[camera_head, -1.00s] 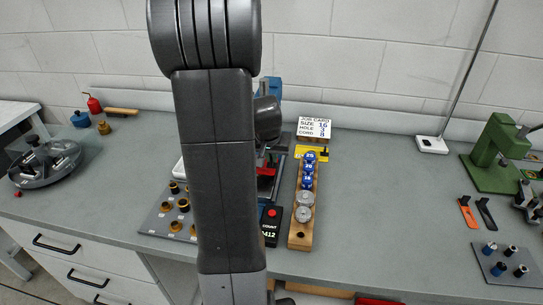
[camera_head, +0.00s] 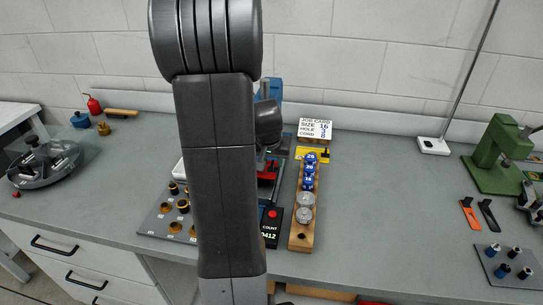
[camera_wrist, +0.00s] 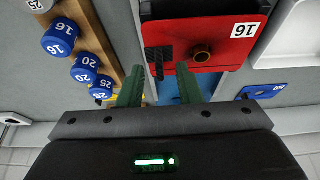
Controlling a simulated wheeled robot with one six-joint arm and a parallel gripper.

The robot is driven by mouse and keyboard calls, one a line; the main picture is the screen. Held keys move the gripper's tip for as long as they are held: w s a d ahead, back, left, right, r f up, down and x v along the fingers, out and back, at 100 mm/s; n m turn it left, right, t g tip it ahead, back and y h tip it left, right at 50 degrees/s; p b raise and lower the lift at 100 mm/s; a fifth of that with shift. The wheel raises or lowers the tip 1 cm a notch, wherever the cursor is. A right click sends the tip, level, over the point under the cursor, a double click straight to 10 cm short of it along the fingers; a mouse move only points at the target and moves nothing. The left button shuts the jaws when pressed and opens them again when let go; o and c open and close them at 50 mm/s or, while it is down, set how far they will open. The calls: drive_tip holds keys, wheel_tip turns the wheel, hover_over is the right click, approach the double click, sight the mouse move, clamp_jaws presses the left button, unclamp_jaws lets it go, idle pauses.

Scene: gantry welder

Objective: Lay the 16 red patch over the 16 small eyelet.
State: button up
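A red patch (camera_wrist: 220,56) with a white 16 label lies below my gripper in the wrist view, and part of it also shows beside my arm in the head view (camera_head: 268,173). The fingertips are near the red patch's edge.
A wooden rack (camera_head: 301,235) holds blue 16, 20 and 25 knobs and grey ones. A counter box (camera_head: 271,222) stands beside it. A grey board (camera_head: 160,217) with brass rings is at left, a job card (camera_head: 314,127) behind. The bench at right centre is clear.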

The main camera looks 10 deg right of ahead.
drive_tip(key=v, duration=1.3)
drive_tip(key=shift+s+r, duration=0.2)
drive_tip(key=shift+r, duration=0.1)
drive_tip(key=x, duration=1.3)
drive_tip(key=shift+w+f, duration=0.2)
drive_tip(key=shift+f, duration=0.1)
drive_tip(key=shift+r, duration=0.15)
